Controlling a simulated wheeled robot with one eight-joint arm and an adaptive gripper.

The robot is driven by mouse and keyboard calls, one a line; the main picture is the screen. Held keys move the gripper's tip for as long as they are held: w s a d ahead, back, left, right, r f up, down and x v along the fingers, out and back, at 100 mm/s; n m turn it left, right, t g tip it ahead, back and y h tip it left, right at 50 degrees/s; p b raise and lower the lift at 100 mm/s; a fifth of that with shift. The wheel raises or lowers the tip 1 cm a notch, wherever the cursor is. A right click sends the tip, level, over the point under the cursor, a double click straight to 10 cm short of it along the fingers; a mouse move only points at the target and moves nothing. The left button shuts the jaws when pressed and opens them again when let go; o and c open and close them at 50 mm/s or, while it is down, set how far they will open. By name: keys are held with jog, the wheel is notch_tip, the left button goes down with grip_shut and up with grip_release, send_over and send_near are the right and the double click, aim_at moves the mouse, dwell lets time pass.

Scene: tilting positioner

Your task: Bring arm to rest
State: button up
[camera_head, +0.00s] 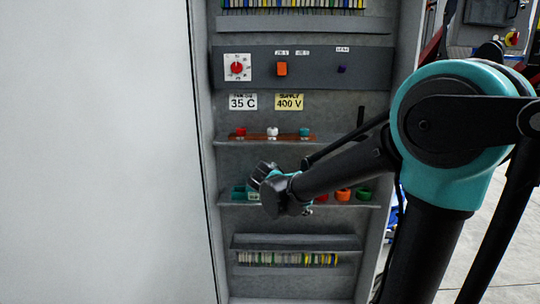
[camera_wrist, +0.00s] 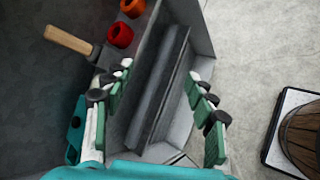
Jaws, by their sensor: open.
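My arm (camera_head: 340,166) reaches from the right side of the head view across the front of an open grey cabinet. Its wrist end is in front of the lower shelf (camera_head: 232,204). My gripper (camera_wrist: 160,105) is open in the wrist view, with green-padded fingers wide apart and nothing between them. A grey ledge or channel (camera_wrist: 160,85) shows beyond the gap. In the head view the fingers are mostly hidden by the wrist.
Red (camera_head: 321,195), orange (camera_head: 343,195) and green (camera_head: 364,194) round parts stand on the lower shelf. The upper shelf's rack (camera_head: 262,137) holds small coloured parts. A wooden-handled tool (camera_wrist: 68,40) lies near the left finger. A white door (camera_head: 95,150) fills the left.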

jog(key=s+d+f+m+g+y, duration=0.1)
jog(key=s+d+f+m+y, duration=0.2)
jog(key=s+f+m, duration=0.5)
jog(key=s+d+f+m+g+y, duration=0.2)
jog(key=s+d+f+m+y, duration=0.2)
jog(key=s+f+m, duration=0.4)
jog(key=s+m, duration=0.1)
jog(key=s, duration=0.4)
jog(key=shift+s+d+g, duration=0.15)
jog(key=shift+d+g, duration=0.1)
jog(key=shift+g, duration=0.05)
